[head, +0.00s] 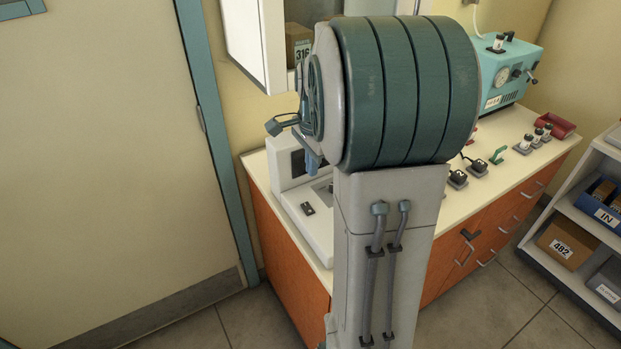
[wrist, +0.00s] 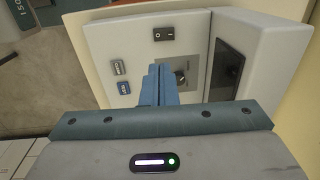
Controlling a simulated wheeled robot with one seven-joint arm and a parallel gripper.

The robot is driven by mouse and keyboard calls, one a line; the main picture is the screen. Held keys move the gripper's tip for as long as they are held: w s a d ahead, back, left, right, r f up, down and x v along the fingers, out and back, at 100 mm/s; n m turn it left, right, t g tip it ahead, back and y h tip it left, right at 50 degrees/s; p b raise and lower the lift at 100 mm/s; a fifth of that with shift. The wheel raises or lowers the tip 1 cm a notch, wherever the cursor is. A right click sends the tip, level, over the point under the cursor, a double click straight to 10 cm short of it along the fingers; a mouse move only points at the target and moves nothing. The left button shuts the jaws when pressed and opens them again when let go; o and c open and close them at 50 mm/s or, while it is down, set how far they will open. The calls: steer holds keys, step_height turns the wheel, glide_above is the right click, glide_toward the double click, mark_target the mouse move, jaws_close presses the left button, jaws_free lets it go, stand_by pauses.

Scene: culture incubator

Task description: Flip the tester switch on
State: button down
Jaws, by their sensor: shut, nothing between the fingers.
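The tester (wrist: 110,35) is a white unit with a sloped panel, and it also shows in the head view (head: 317,229) at the counter's left end, partly behind my arm. Its black rocker switch (wrist: 164,34) is marked O and I in the wrist view, and it shows as a small dark patch in the head view (head: 308,209). I cannot tell which side is pressed. My gripper (wrist: 160,70) is shut and empty over the panel. In the wrist view its fingertips lie just below the switch, apart from it in the picture, and partly cover the dial's grey plate.
A white wall cabinet (head: 252,40) hangs above. A teal machine (head: 505,75) and several small switches stand further right on the counter (head: 560,142).

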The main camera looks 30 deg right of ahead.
mark_target(305, 204)
steer(key=shift+r, duration=0.45)
steer(key=shift+f, duration=0.1)
steer(key=b, duration=0.4)
steer(key=w+b, duration=0.1)
steer(key=b, duration=0.2)
steer(key=shift+w+f+b, duration=0.15)
steer(key=shift+f+b, duration=0.15)
steer(key=shift+b, duration=0.1)
steer(key=shift+a+r+b, duration=0.1)
steer(key=shift+b, duration=0.25)
steer(key=shift+r, duration=0.25)
steer(key=shift+f, duration=0.1)
steer(key=f, duration=0.4)
steer(key=w+f, duration=0.1)
steer(key=f, duration=0.8)
steer(key=shift+w+f+b, duration=0.35)
steer(key=shift+w+b, duration=0.05)
